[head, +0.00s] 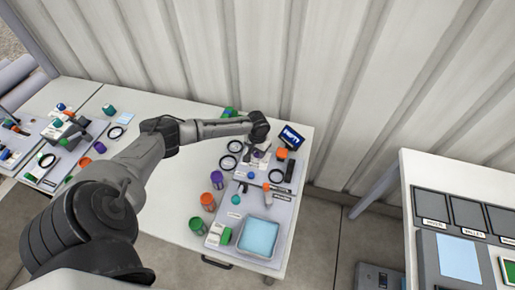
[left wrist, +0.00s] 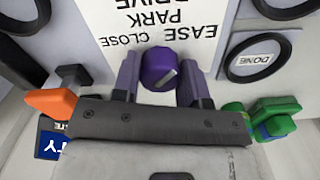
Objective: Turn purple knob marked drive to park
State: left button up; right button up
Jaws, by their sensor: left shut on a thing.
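The purple knob (left wrist: 158,66) sits between the two fingers of my left gripper (left wrist: 160,78) in the left wrist view, with a light pointer line on its face slanting toward the lower left. The gripper is shut on the knob. A white label (left wrist: 155,25) beside the knob reads DRIVE, PARK and EASE CLOSE, upside down. In the head view my left gripper (head: 259,143) is over the far part of the panel on the table, and the knob is mostly hidden under it. My right gripper is not in view.
An orange part (left wrist: 52,102) and a green part (left wrist: 275,116) flank the gripper. A round DONE dial (left wrist: 255,57) is close by. In the head view, a blue tray (head: 259,237), purple cup (head: 217,179) and orange cup (head: 208,201) stand nearer on the table.

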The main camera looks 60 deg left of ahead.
pick_arm(q)
jog(key=n+p, duration=0.1)
jog(key=p, duration=0.1)
jog(key=n+p, duration=0.2)
jog(key=p, duration=0.1)
jog(key=n+p, duration=0.2)
jog(key=shift+r+p, duration=0.3)
jog(key=n+p, duration=0.2)
jog(key=shift+f+n, duration=0.15)
jog(key=shift+n, duration=0.15)
jog(key=shift+f+n+p, duration=0.1)
jog(key=shift+n+p, duration=0.4)
jog(key=shift+p, duration=0.1)
jog(key=o, duration=0.9)
jog(key=shift+r+p, duration=1.65)
jog(key=shift+r, duration=5.2)
